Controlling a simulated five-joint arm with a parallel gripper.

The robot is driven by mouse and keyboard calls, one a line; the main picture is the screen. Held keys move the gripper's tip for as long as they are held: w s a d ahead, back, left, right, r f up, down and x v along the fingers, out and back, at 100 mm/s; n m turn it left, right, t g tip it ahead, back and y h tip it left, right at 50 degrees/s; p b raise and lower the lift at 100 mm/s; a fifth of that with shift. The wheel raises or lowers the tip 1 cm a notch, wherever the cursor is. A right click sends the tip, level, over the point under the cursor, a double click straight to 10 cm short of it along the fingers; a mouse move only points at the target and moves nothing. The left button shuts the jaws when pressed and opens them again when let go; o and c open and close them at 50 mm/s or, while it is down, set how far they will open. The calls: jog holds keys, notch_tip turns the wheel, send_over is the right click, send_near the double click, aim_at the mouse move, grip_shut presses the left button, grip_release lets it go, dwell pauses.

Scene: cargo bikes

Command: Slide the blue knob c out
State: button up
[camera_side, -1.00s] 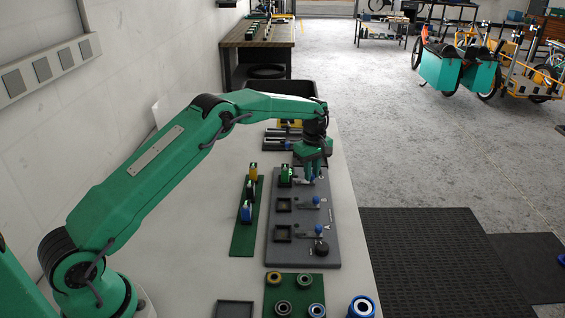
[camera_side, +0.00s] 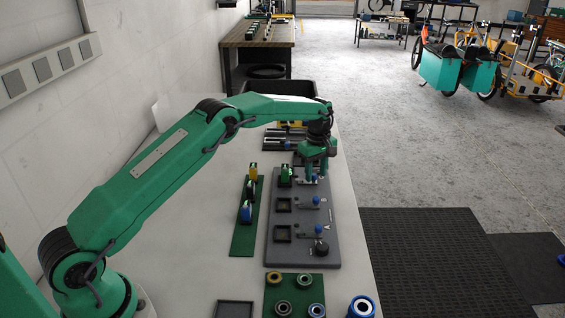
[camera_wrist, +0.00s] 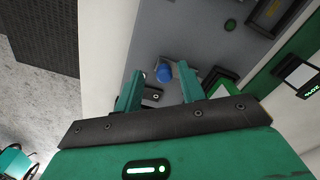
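The grey panel (camera_side: 285,258) lies on the white bench and carries several blue knobs on short slides. Blue knob c (camera_wrist: 164,73) is at the panel's far end. In the side view it is mostly hidden by my gripper (camera_side: 316,176). In the wrist view my gripper (camera_wrist: 161,73) is open, with the blue knob in the gap between its two green fingertips. I see no clear contact. The other blue knobs, the middle one (camera_side: 316,200) and the near one (camera_side: 318,229), stand nearer the base.
A green block (camera_side: 287,175) sits on the panel left of my gripper. A green strip (camera_side: 243,238) with several coloured blocks lies left of the panel. Round rings on a green mat (camera_side: 296,278) lie in front. A black bin (camera_side: 300,87) stands behind.

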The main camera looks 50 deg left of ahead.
aim_at(315, 174)
jog(key=shift+r, duration=3.85)
jog(key=shift+s+r, duration=0.1)
jog(key=shift+r, duration=0.05)
jog(key=shift+r, duration=0.25)
jog(key=s+d+r+m+t, duration=0.3)
jog(key=s+r+m, duration=0.5)
jog(key=s+r, duration=1.05)
jog(key=s+f+m+t, duration=0.1)
jog(key=s+f+m, duration=0.2)
jog(key=s, duration=0.8)
jog(key=s+d+f+m+t, duration=0.1)
jog(key=s+f+m, duration=0.2)
jog(key=s, duration=0.9)
jog(key=shift+s+m+t, duration=0.3)
jog(key=shift+m, duration=0.6)
